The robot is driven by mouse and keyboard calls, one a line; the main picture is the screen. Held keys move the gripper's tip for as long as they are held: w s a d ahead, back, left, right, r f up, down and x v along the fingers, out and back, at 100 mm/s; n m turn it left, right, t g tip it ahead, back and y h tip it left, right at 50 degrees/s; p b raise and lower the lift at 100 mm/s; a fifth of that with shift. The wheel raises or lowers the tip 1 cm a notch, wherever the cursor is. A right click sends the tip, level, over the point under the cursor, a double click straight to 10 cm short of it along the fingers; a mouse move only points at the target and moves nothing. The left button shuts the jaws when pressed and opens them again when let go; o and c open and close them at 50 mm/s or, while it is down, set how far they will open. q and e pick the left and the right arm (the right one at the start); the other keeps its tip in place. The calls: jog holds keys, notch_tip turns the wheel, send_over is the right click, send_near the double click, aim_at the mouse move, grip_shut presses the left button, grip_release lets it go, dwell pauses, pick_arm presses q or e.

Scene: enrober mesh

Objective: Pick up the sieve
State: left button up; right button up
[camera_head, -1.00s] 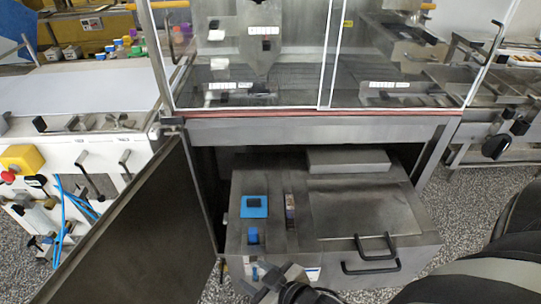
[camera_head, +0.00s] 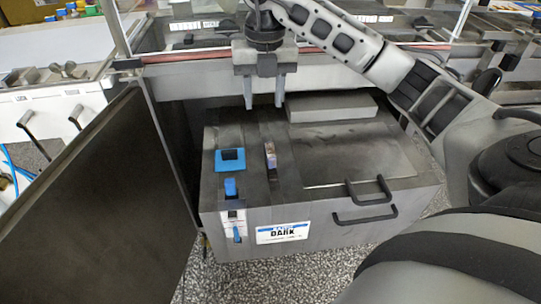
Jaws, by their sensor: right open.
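My right gripper (camera_head: 263,98) hangs down from the arm that comes in from the right. Its two fingers are apart with nothing between them. It is above the back part of the grey steel tank unit (camera_head: 330,215). A narrow upright piece (camera_head: 271,160) stands in a slot on the tank's top, below and slightly right of the fingers; it may be the sieve's handle, but I cannot tell for sure. No sieve mesh is clearly visible. My left gripper is out of view.
The tank top carries a blue square piece (camera_head: 230,160), a blue knob (camera_head: 230,187) and a lid with a black handle (camera_head: 368,192). A flat grey box (camera_head: 330,106) lies behind. An open steel door (camera_head: 75,215) stands left. The enrober frame (camera_head: 190,78) overhangs the tank's back.

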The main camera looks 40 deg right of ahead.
jog(key=d, duration=0.1)
send_over(271, 150)
jog(key=f, duration=1)
jog(key=shift+w+a, duration=0.15)
jog(key=shift+w, duration=0.25)
jog(key=shift+s+f, duration=0.2)
jog(key=shift+f, duration=1.2)
jog(key=shift+s+f, duration=0.15)
jog(key=shift+f, duration=1.2)
jog(key=shift+c, duration=0.3)
grip_shut()
